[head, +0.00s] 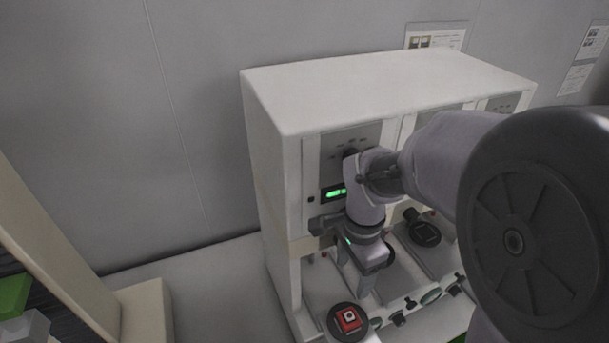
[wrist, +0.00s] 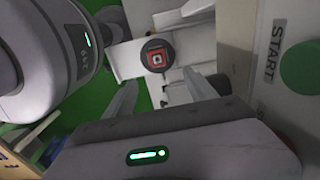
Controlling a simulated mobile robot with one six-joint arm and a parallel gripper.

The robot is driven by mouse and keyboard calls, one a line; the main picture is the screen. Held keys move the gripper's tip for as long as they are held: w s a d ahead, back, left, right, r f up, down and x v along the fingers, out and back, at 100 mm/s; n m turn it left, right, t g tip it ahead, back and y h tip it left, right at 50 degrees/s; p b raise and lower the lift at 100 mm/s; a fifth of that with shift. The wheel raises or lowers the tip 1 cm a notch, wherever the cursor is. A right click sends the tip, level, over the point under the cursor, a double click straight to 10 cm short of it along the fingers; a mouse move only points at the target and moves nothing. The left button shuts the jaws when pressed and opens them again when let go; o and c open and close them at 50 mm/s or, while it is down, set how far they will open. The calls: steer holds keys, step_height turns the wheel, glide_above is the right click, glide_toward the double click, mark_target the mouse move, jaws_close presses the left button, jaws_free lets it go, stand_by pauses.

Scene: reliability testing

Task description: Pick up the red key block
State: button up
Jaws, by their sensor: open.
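The red key block (head: 348,319) sits on a round dark holder (head: 341,334) at the bottom of the head view, in front of the white machine. It is square and red with a white and dark centre. In the wrist view the red key block (wrist: 157,60) shows on its round dark pad, beyond the fingers and near the middle of the gap between them. My gripper (head: 362,285) is open and empty, above and behind the block in the head view. Its two fingers also show in the wrist view (wrist: 160,88), apart from the block.
The white machine (head: 390,90) stands against the grey wall, with a front panel close to my gripper. Another dark round holder (head: 424,234) is to the right. A green START button (wrist: 300,80) is at the right in the wrist view.

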mark_target(348, 316)
steer(key=f+b, duration=0.1)
steer(key=f, duration=0.4)
steer(key=f+b, duration=0.2)
steer(key=f, duration=0.4)
steer(key=s+f+b, duration=0.1)
steer(key=f, duration=0.5)
steer(key=shift+d+f, duration=0.2)
steer(key=shift+d, duration=0.1)
steer(key=shift+c, duration=0.2)
steer(key=shift+r, duration=0.1)
jaws_close()
